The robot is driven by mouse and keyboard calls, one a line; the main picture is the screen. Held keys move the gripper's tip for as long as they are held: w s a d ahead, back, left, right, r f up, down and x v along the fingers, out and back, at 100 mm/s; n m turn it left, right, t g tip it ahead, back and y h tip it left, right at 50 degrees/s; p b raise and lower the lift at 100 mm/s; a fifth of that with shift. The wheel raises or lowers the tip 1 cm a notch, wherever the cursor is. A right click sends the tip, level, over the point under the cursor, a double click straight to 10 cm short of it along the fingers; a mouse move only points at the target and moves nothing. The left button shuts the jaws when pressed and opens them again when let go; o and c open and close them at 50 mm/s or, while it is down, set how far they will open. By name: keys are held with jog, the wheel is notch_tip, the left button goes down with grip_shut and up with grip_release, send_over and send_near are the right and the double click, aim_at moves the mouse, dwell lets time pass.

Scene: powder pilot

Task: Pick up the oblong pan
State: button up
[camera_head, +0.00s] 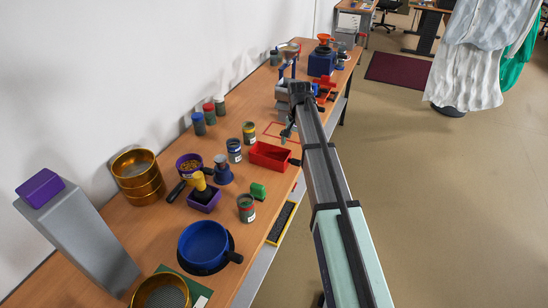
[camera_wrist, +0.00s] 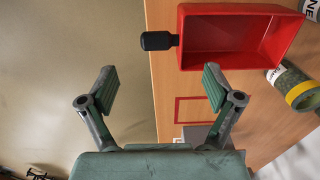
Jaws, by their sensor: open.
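The oblong pan (camera_head: 268,156) is a red rectangular pan with a short black handle. It sits on the wooden bench near its right edge, and its handle points right, toward the aisle. In the wrist view the pan (camera_wrist: 238,40) is at the upper right, with its handle (camera_wrist: 158,41) pointing left past the bench edge. My gripper (camera_wrist: 160,85) is open and empty, its fingers spread to either side below the handle in the picture, touching nothing. In the head view my gripper (camera_head: 287,130) is small and partly hidden by my arm, just beyond the pan.
A labelled jar (camera_head: 249,133) and another jar (camera_head: 234,150) stand left of the pan. A red outlined square (camera_head: 283,131) marks the bench beyond it. The floor (camera_head: 420,190) to the right is clear.

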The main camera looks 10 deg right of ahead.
aim_at(295, 161)
jog(key=shift+w+f+p, duration=0.2)
jog(key=shift+f+p, duration=1.2)
jog(key=shift+f, duration=3.3)
jog(key=c, duration=1.6)
